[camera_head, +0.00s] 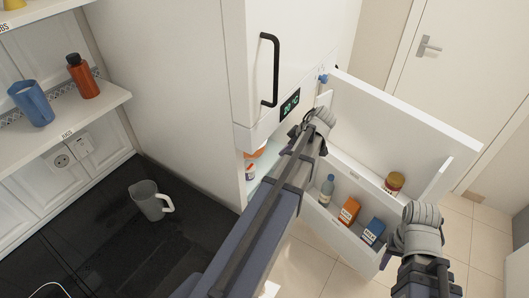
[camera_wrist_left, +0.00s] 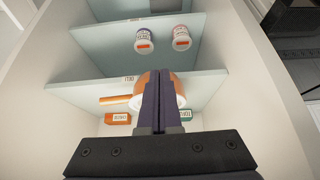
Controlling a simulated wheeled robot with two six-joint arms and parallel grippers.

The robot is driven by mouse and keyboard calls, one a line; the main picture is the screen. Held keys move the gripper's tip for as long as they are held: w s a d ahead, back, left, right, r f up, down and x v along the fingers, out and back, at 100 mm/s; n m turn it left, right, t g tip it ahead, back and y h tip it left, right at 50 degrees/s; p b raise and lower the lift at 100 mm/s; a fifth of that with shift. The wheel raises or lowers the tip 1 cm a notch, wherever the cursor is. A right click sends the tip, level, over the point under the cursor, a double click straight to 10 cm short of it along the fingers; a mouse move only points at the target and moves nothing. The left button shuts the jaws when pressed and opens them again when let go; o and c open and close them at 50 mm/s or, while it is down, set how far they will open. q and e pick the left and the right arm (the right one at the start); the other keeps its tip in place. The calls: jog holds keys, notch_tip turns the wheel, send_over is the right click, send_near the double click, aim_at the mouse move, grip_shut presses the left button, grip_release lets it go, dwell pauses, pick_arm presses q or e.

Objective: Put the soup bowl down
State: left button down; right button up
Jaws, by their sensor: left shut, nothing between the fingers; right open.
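The open fridge has pale shelves. In the left wrist view, a round orange-and-white thing (camera_wrist_left: 176,88), which looks like the soup bowl, rests at the middle shelf (camera_wrist_left: 207,84), partly hidden behind my fingers. My left gripper (camera_wrist_left: 158,74) is shut with nothing between its fingers, in front of this thing; I cannot tell if they touch. In the head view my left arm reaches up to the fridge opening and its fingers are hidden.
The open fridge door (camera_head: 400,120) stands out to the right, holding a bottle (camera_head: 327,190), cartons (camera_head: 348,211) and a jar (camera_head: 394,183). Two small tubs (camera_wrist_left: 145,42) stand on a farther shelf. A grey jug (camera_head: 148,200) stands on the dark counter (camera_head: 85,235).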

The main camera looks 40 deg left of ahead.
aim_at(256, 154)
pick_arm(q)
jog(key=s+a+f+b, duration=0.1)
jog(key=a+f+b, duration=0.7)
jog(key=a, duration=0.1)
jog(key=shift+f+b, duration=0.3)
jog(key=shift+f, duration=0.05)
dwell(0.3)
jog(key=a, duration=0.3)
jog(key=shift+s+a, duration=0.2)
jog(key=shift+a, duration=0.05)
jog(key=shift+d, duration=0.1)
